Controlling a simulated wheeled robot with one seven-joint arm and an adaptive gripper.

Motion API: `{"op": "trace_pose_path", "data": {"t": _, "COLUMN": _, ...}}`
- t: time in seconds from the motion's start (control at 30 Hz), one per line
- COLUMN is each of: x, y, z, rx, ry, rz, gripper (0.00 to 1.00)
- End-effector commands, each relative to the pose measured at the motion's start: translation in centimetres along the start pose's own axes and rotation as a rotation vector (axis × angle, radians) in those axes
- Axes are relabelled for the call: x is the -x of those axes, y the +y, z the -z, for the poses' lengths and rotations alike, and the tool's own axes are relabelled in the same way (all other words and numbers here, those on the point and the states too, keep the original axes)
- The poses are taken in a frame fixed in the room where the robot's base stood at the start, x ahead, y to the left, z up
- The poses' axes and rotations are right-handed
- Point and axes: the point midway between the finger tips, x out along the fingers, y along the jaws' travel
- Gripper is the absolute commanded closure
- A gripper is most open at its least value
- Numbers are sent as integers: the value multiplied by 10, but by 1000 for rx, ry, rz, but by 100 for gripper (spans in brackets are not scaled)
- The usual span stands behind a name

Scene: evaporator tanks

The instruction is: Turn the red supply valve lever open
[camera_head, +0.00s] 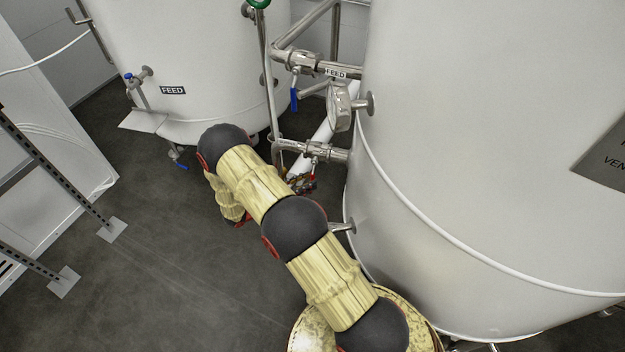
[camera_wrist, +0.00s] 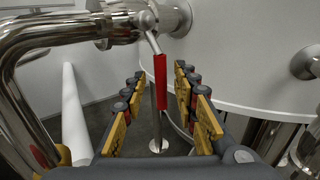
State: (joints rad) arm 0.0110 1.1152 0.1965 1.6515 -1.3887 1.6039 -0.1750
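The red supply valve lever (camera_wrist: 160,82) hangs down from a steel valve (camera_wrist: 145,20) on a pipe at the tank wall in the wrist view. Its red sleeve is between the two fingers of my gripper (camera_wrist: 160,76). The fingers stand apart with a visible gap on each side of the lever, and I see no contact. In the head view my gripper (camera_head: 301,185) is small and partly hidden behind my arm, below the pipe with the valve (camera_head: 318,150). A bit of red (camera_head: 311,177) shows there, probably the lever.
The large white tank (camera_head: 480,130) stands close on the right. A curved steel pipe (camera_wrist: 22,60) is close on the left in the wrist view. Above are a blue-handled valve (camera_head: 294,98) and a round gauge (camera_head: 340,106). Open floor (camera_head: 170,260) lies left of my arm.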

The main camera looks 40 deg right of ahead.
Motion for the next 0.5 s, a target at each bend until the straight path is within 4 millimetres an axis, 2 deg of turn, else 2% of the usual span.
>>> {"op": "trace_pose_path", "data": {"t": 0.1, "x": -16, "y": -1, "z": 1, "rx": 1, "ry": 1, "rz": 2, "gripper": 71}}
{"op": "trace_pose_path", "data": {"t": 0.2, "x": -24, "y": -1, "z": 1, "rx": 1, "ry": 1, "rz": 2, "gripper": 71}}
{"op": "trace_pose_path", "data": {"t": 0.5, "x": -28, "y": 0, "z": 0, "rx": 1, "ry": 1, "rz": 0, "gripper": 71}}
